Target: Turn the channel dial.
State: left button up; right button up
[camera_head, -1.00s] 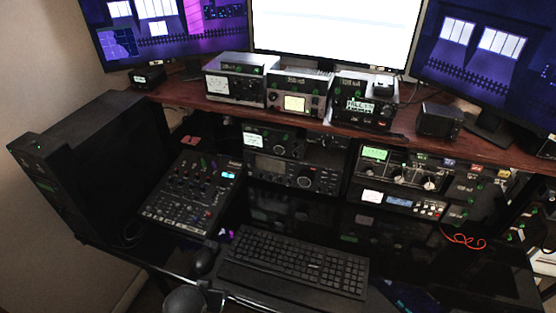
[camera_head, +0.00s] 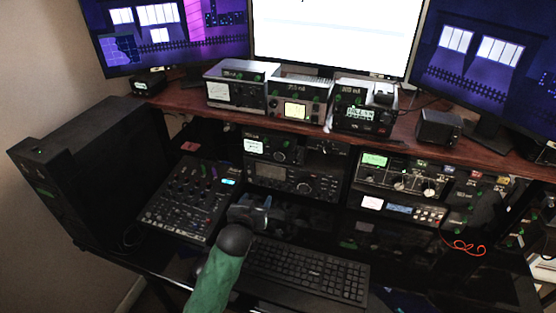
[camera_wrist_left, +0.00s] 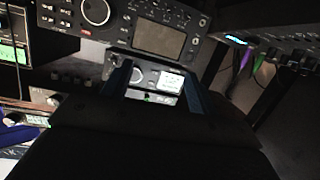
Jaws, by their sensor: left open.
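The black radio (camera_head: 292,180) in the middle of the lower shelf has a screen and a large round dial (camera_head: 304,188). In the left wrist view that dial (camera_wrist_left: 96,11) is at the upper left, beside the screen (camera_wrist_left: 158,38). A smaller radio (camera_head: 270,147) sits above it with a lit display and a round knob; this knob (camera_wrist_left: 137,77) shows between my fingers in the wrist view. I cannot tell which one is the channel dial. My left gripper (camera_head: 256,203) is open and empty, in front of the radios, over the keyboard's far edge. My right gripper is not in view.
A mixer (camera_head: 190,200) stands left of the radios, and a black unit with several knobs (camera_head: 400,182) to the right. A keyboard (camera_head: 310,268) lies in front. The wooden shelf (camera_head: 440,144) above carries several devices and monitors.

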pick_arm(q)
jog(key=t+h, duration=0.2)
send_near(279, 157)
jog(key=shift+m, duration=0.4)
jog(key=p+x, duration=0.1)
jog(key=x, duration=0.2)
jog(key=p+x, duration=0.1)
jog(key=x, duration=0.3)
jog(key=shift+r, duration=0.2)
jog(key=shift+w+d+f+p, duration=0.15)
jog(key=shift+w+d+p, duration=0.2)
jog(key=shift+w, duration=0.35)
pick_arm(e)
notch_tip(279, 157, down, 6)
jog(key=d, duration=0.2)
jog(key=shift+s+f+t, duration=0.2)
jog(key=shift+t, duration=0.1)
pick_arm(q)
jog(key=c, duration=1)
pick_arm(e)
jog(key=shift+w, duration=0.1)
